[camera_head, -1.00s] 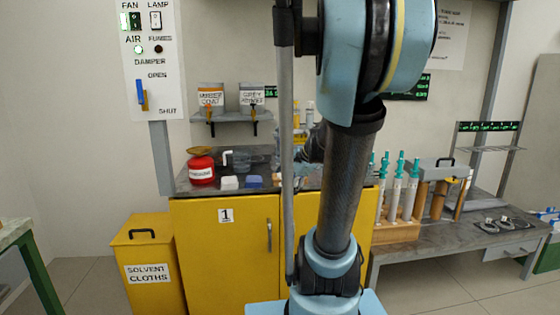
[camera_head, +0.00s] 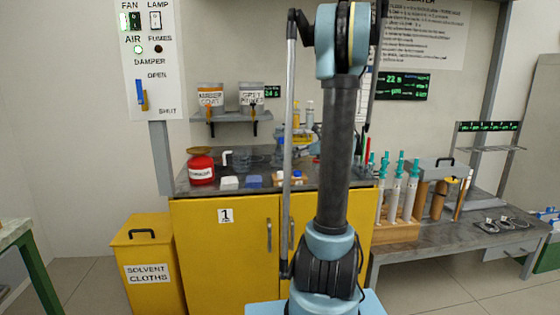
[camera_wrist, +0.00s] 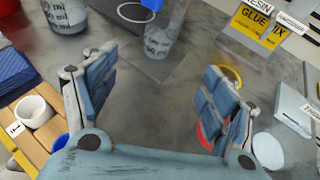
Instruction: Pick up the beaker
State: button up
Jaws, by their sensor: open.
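In the wrist view, a clear vessel with dark ml markings, likely the beaker (camera_wrist: 160,38), stands on the grey bench beyond my fingertips, cut off by the top edge. A second clear vessel with ml markings (camera_wrist: 66,14) is at the top left; I cannot tell which one the task means. My gripper (camera_wrist: 160,66) is open, with its two blue padded fingers wide apart and nothing between them but bare bench. The fingers touch neither vessel. In the head view my gripper and the beaker cannot be made out behind my arm.
A wooden rack with a white ring (camera_wrist: 32,110) and a blue cloth (camera_wrist: 14,75) lie left of my fingers. A yellow glue label (camera_wrist: 258,22) is at upper right. A white disc (camera_wrist: 268,150) and red ring lie near the right finger. A red container (camera_head: 201,170) stands on the bench's left.

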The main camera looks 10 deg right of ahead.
aim_at(280, 156)
jog(key=x, duration=1.6)
jog(key=shift+w+a+f, duration=0.15)
jog(key=shift+w+a, duration=0.05)
jog(key=shift+a, duration=0.05)
jog(key=shift+c, duration=0.2)
jog(key=c, duration=1.2)
